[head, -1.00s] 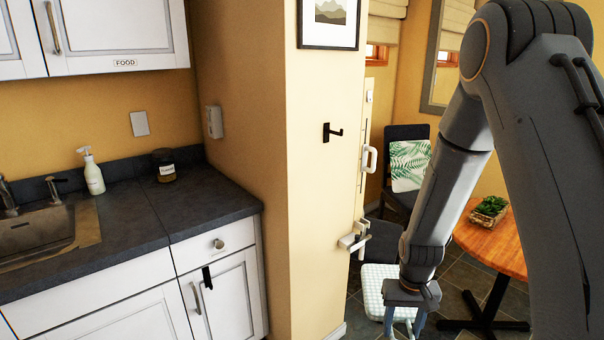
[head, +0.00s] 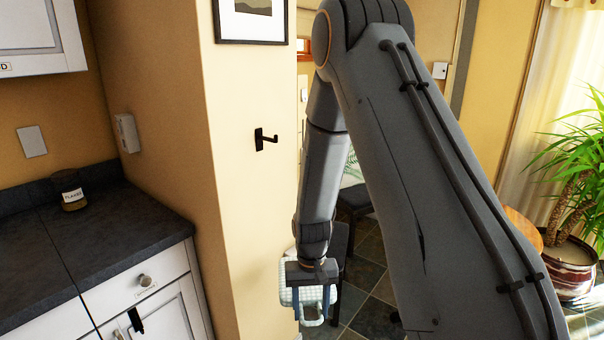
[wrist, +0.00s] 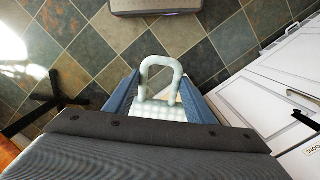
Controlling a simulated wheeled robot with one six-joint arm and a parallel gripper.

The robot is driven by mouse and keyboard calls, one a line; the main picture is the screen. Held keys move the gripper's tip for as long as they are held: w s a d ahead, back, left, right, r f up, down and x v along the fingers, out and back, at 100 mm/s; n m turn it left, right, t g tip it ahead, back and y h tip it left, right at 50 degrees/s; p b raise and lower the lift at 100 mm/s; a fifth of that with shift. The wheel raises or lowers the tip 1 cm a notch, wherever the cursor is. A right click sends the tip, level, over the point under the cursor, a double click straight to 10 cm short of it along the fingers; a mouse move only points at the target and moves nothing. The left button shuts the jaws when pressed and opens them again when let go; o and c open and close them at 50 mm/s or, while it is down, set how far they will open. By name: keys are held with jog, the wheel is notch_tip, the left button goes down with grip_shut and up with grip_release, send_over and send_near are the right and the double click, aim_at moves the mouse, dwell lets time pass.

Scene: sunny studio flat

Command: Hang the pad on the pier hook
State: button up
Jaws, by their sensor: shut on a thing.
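The pad (head: 287,297) is pale and checked, with a light loop (head: 313,321) at its lower end in the head view. My gripper (head: 314,306) is shut on the pad; its blue fingers lie on either side of it. In the wrist view the pad (wrist: 160,112) sits between the fingers, with its loop (wrist: 161,68) pointing away from my gripper. The pier hook (head: 265,139) is black and juts from the yellow pier (head: 245,200). In the picture my gripper is below and to the right of the hook, and the pad is apart from it.
A framed picture (head: 252,22) hangs above the hook. A dark counter (head: 125,235) with a labelled jar (head: 73,193) stands left of the pier. A dark chair (head: 355,200) is behind my arm. A potted plant (head: 575,265) stands at right on the tiled floor (head: 375,318).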

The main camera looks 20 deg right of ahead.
jog(key=r+m, duration=0.1)
jog(key=a+r+m+g+y, duration=0.1)
jog(key=m, duration=0.1)
jog(key=s+a+r+m+y+p, duration=0.1)
jog(key=r+m, duration=0.1)
jog(key=shift+g, duration=0.4)
jog(key=w+a+r+m+t+y+p, duration=0.1)
jog(key=w+a+r+m+t+y, duration=0.1)
jog(key=w+r+m+y, duration=0.35)
jog(key=w+a+r+m+t+y+p, duration=0.1)
jog(key=w+a+r+m+t+y, duration=0.2)
jog(key=r+m, duration=0.5)
jog(key=w+d+r+m+t, duration=0.4)
jog(key=w+d+r+t, duration=0.1)
jog(key=r, duration=0.5)
jog(key=w+d+r+m+t+p, duration=0.1)
jog(key=w+d+r+m+t, duration=0.3)
jog(key=r+t, duration=0.3)
notch_tip(320, 180, up, 4)
jog(key=shift+w+d+r, duration=0.2)
jog(key=shift+w+d, duration=0.6)
jog(key=shift+w, duration=0.1)
jog(key=shift+r, duration=0.1)
